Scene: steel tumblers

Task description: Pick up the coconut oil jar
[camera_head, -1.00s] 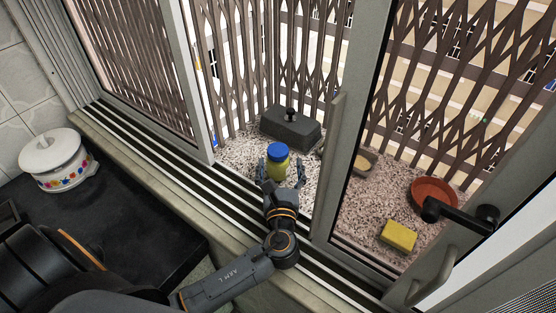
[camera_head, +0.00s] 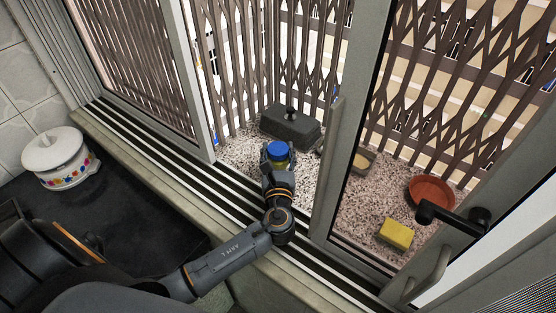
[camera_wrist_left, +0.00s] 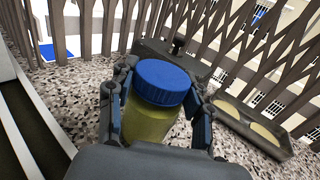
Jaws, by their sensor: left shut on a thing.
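The coconut oil jar, with a blue lid and yellowish contents, stands on the speckled ledge outside the window. In the head view its blue lid (camera_head: 277,149) shows above my left gripper (camera_head: 277,160), which hides most of the body. In the left wrist view the jar (camera_wrist_left: 150,122) is between the two fingers of my left gripper (camera_wrist_left: 160,112), one on each side. The gripper is shut on the jar. The jar looks upright or nearly so; I cannot tell whether its base touches the ledge. My right gripper is not in view.
A dark grey lidded box (camera_head: 290,129) stands just behind the jar. To the right are a small tray (camera_head: 364,161), a terracotta dish (camera_head: 432,192) and a yellow sponge (camera_head: 396,234). The window frame (camera_head: 340,150) stands close right. A white pot (camera_head: 58,160) sits on the counter.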

